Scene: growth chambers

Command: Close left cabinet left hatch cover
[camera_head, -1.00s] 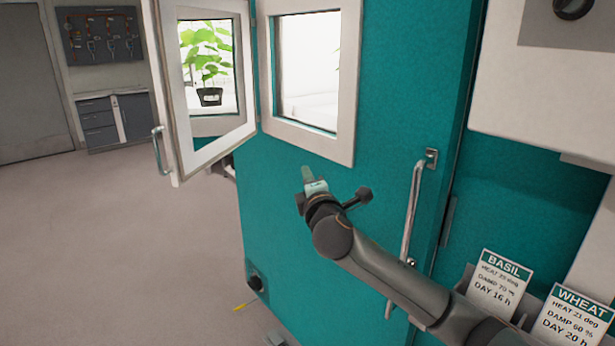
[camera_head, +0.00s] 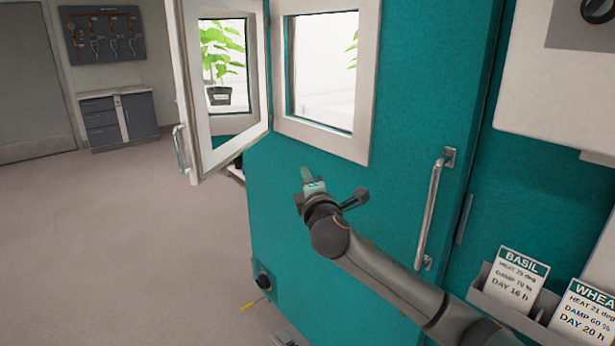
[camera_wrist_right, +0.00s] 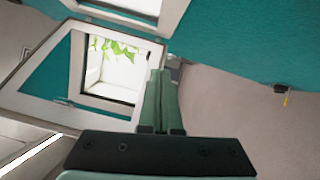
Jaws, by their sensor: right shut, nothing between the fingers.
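The hatch cover (camera_head: 190,95) is a white-framed glazed panel on the teal cabinet (camera_head: 400,120). It stands swung open to the left of the square window opening (camera_head: 325,70), hinged at the opening's left side. A metal handle (camera_head: 180,148) is on its free left edge. A plant shows through its glass. My right gripper (camera_head: 307,174) is shut and empty, in front of the teal door below the opening, right of the cover and apart from it. In the right wrist view the closed fingers (camera_wrist_right: 161,90) point toward the cover's frame (camera_wrist_right: 30,70). My left gripper is not in view.
A long vertical handle (camera_head: 432,210) is on the teal door, right of my right arm. Basil (camera_head: 517,275) and wheat (camera_head: 585,315) cards stand in a holder at the lower right. The floor (camera_head: 130,240) at left is clear. A grey cabinet (camera_head: 120,118) stands far back.

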